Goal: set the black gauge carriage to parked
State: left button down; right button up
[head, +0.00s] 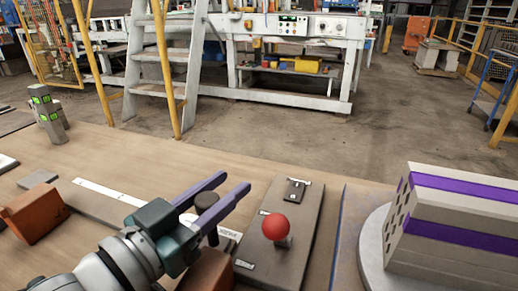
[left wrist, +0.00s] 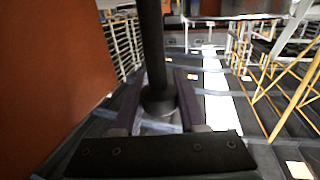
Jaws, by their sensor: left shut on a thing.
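The black gauge carriage shows as a dark knob or post (head: 207,230) beside my left gripper (head: 234,184), at the right end of a long rail with a white scale strip (head: 100,191). My left gripper has purple fingers and is shut on this post. In the left wrist view the black post (left wrist: 156,60) stands between the two fingers. The base of the carriage is hidden by my gripper and arm. A white label with dark lettering (head: 229,236), too small to read surely, lies by the post. My right gripper is not in view.
A grey plate with a red ball knob (head: 275,226) lies just right of the gripper. Orange-brown blocks stand at left (head: 35,213) and below the gripper (head: 208,271). A purple-striped hollow brick (head: 455,225) stands at right on a round grey disc. The back of the table is mostly clear.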

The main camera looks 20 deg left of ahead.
pick_arm(q)
jog(key=shift+d, duration=0.15)
jog(key=shift+c, duration=2.3)
grip_release()
jog(key=shift+d, duration=0.1)
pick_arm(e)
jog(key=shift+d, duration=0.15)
pick_arm(q)
jog(key=p+v, duration=0.1)
jog(key=v, duration=0.9)
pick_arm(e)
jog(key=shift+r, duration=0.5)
